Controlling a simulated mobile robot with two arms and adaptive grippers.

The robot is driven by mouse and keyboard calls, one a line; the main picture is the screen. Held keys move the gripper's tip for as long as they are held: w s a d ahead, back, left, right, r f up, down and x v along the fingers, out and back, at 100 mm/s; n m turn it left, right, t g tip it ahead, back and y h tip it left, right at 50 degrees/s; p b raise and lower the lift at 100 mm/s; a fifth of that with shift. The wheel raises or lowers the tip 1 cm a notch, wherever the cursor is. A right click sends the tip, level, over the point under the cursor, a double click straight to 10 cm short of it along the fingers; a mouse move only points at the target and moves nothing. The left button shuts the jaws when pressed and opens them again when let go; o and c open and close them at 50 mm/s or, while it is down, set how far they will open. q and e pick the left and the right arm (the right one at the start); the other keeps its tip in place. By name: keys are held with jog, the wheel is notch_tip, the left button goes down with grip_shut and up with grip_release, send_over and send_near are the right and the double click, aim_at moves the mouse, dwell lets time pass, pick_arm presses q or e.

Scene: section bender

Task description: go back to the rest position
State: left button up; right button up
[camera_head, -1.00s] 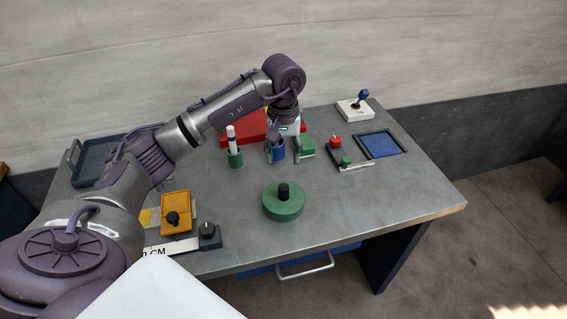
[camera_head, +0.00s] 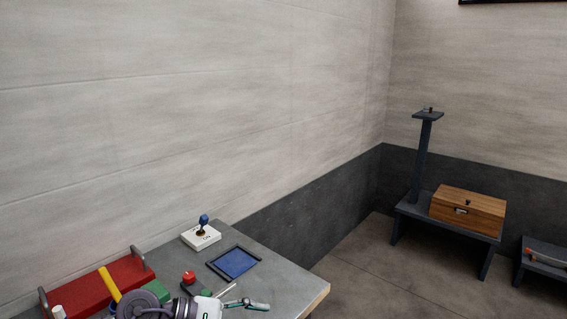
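One of my grippers (camera_head: 252,303) shows at the bottom edge of the head view, over the table's front part. By the earlier view it is my left one. Its white wrist has a small green light and its fingers point right. No held object can be made out. My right gripper is out of view.
The grey table (camera_head: 285,273) holds a red tray (camera_head: 125,272) with handles, a yellow bar (camera_head: 109,284), a white switch box (camera_head: 201,237), a blue tray (camera_head: 234,262) and a red knob (camera_head: 188,277). A wooden box (camera_head: 468,208) sits on a dark bench (camera_head: 408,212). Floor between is clear.

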pick_arm(q)
notch_tip(320, 180, up, 8)
jog(key=d+n+t+h, duration=0.2)
jog(key=n+t+h, duration=0.35)
jog(key=n, duration=0.45)
jog(key=w+a+r+n+t+y, duration=0.15)
jog(key=a+n+t+y, duration=0.5)
jog(key=n+t, duration=0.7)
jog(key=s+a+f+n+g+y, duration=0.1)
jog(key=a+f+n+g+y, duration=0.2)
jog(key=a+f+n+y, duration=0.55)
jog(key=s+a+f+n+g+y, duration=0.2)
jog(key=f+n+y, duration=0.25)
jog(key=n, duration=0.95)
jog(key=s+f+n+g, duration=0.6)
jog(key=s+f+g, duration=0.15)
jog(key=s, duration=0.35)
jog(key=s+f+n+g, duration=0.55)
jog(key=s+f, duration=0.25)
jog(key=s, duration=0.4)
notch_tip(320, 180, down, 24)
jog(key=f+g, duration=0.1)
jog(key=g, duration=0.1)
jog(key=s+a+f, duration=0.2)
jog(key=s+f, duration=1.5)
jog(key=shift+s+a+f+m+g+h, duration=0.15)
jog(key=shift+s+a+m+g+h, duration=0.2)
jog(key=shift+a+m+g, duration=0.1)
